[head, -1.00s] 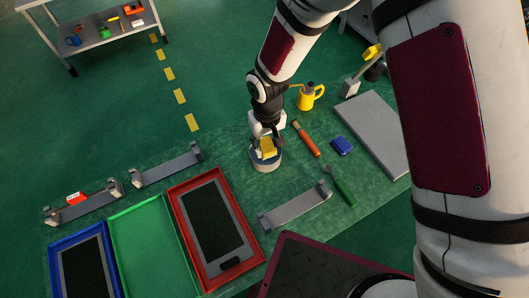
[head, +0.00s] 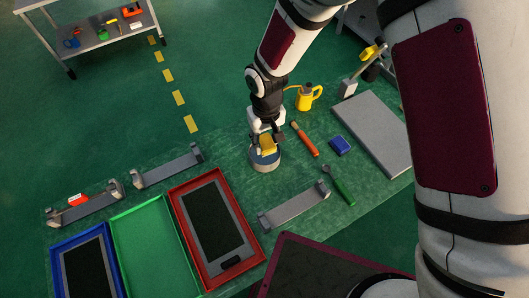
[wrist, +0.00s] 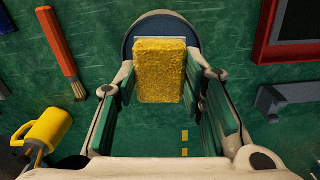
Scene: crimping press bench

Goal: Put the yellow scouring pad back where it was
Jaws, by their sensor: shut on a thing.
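The yellow scouring pad (wrist: 159,72) is held upright between the fingers of my gripper (wrist: 172,82) in the wrist view. In the head view the pad (head: 267,145) shows just below my gripper (head: 266,136), over a round grey-blue tub (head: 264,163). The tub's dark rim (wrist: 137,27) curves behind the far end of the pad in the wrist view. The pad's lower end overlaps the tub's top; I cannot tell whether it touches it.
A grey bracket (head: 294,207) lies in front. Red (head: 261,258), green (head: 118,230) and blue (head: 53,262) trays are at lower left. Green mat left of the tub is clear.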

